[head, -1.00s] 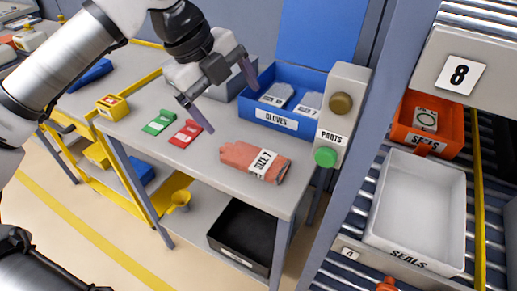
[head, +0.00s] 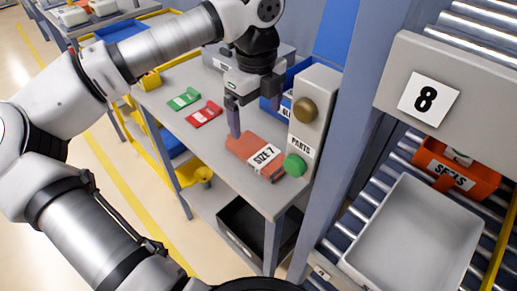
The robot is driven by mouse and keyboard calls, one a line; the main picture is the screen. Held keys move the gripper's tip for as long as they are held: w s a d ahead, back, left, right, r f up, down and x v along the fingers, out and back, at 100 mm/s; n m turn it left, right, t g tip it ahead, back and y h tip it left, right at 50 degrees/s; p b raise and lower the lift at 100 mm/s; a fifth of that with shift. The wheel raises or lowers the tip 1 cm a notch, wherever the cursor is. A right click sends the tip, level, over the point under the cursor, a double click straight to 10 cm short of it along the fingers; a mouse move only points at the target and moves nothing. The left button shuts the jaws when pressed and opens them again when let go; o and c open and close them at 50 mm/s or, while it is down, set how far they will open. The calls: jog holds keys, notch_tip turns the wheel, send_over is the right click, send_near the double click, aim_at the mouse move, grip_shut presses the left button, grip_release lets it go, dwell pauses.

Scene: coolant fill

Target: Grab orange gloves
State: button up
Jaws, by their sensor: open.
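The orange gloves (head: 249,148) lie as a flat bundle on the grey table, with a white band marked SIZE 7 around them. My gripper (head: 253,116) points down just behind the gloves, toward the blue bin. Its jaws are open, and one finger comes close to the far left part of the gloves in the picture. I cannot tell whether it touches them. Nothing shows between the fingers.
A blue gloves bin (head: 270,104) stands behind, partly hidden by my gripper. The parts post (head: 312,105) with a green button (head: 295,165) is right of the gloves. Green (head: 183,99) and red (head: 204,114) tags lie left. A white tray (head: 415,240) sits on rollers at right.

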aim_at(257, 150)
notch_tip(257, 150, down, 10)
jog(key=shift+d+p, duration=0.1)
jog(key=shift+p, duration=1.15)
jog(key=c, duration=1.1)
